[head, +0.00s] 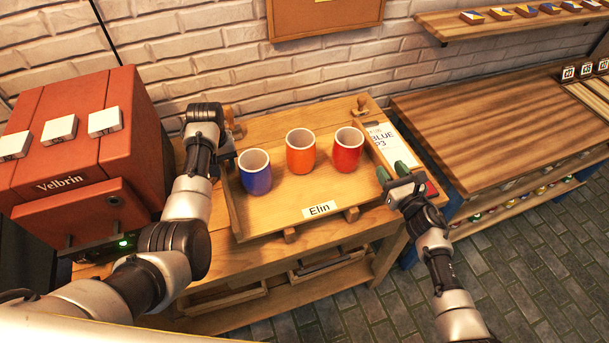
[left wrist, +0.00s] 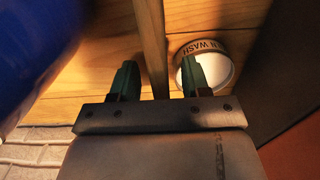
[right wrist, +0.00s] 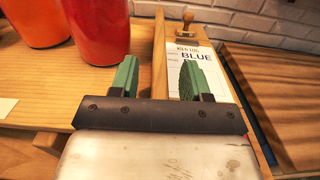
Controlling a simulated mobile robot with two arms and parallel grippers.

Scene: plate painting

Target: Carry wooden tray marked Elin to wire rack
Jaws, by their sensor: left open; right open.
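The wooden tray (head: 285,207) with the "Elin" label sits on wooden runners on the workbench. It holds a blue cup (head: 256,176), an orange cup (head: 300,150) and a red cup (head: 347,148), all upright. My left gripper (head: 228,158) is open at the tray's left side; in the left wrist view a side wall (left wrist: 152,40) stands between its fingers (left wrist: 157,78). My right gripper (head: 394,172) is open at the right side; in the right wrist view the other side wall (right wrist: 159,60) lies between its fingers (right wrist: 157,78). I cannot make out a wire rack.
A red kiln-like box (head: 85,130) marked "Velbrin" stands close on the left. A "BLUE" card (head: 388,142) lies right of the tray, and a white "WASH" pot (left wrist: 207,65) sits by my left fingers. A second bench (head: 490,125) on the right has a largely bare top.

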